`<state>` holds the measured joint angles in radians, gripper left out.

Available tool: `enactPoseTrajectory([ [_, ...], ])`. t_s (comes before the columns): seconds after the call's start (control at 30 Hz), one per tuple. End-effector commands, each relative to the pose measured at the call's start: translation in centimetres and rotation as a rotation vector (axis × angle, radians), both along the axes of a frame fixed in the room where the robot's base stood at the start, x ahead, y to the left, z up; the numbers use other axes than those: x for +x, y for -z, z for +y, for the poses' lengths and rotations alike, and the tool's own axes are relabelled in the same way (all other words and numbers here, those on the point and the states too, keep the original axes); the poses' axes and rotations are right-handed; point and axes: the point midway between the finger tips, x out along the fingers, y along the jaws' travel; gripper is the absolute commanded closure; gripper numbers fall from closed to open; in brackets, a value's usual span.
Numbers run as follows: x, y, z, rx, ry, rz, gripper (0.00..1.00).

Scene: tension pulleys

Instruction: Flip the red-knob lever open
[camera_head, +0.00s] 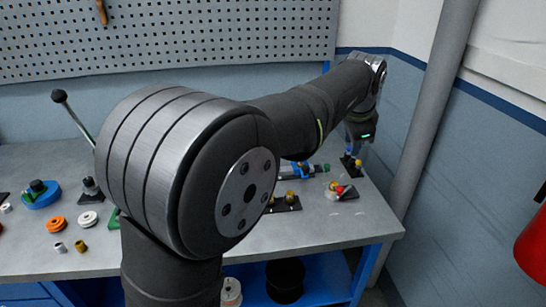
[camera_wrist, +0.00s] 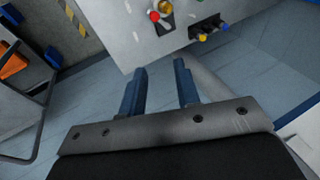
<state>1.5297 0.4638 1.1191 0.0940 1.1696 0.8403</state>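The red-knob lever (camera_head: 340,189) sits on a small black base at the right end of the workbench in the head view. In the wrist view its red knob (camera_wrist: 154,16) shows near the top edge, beside a brass-coloured round part (camera_wrist: 166,7). My gripper (camera_wrist: 160,66) is open, with two blue fingers apart and nothing between them. In the wrist view the fingers lie over the floor past the bench edge, apart from the lever. In the head view my gripper (camera_head: 356,148) is up and behind the lever, small and partly hidden by its own wrist.
The workbench (camera_head: 330,233) holds a block with yellow and blue knobs (camera_wrist: 207,34), close to the lever. Pulleys and rings, such as an orange ring (camera_head: 57,224), lie at the left. A grey pipe (camera_head: 425,110) and wall stand to the right. The bench's front right is clear.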

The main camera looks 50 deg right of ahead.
Motion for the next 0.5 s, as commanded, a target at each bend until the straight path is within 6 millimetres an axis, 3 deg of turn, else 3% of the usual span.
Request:
enactPoseTrajectory([
  [0.03, 0.2, 0.2, -0.1, 0.004, -0.007, 0.007, 0.8],
  [0.13, 1.2, 1.2, -0.4, 0.02, -0.044, 0.055, 1.0],
  [0.5, 10.1, 8.7, -2.3, 0.122, -0.385, 0.531, 1.0],
])
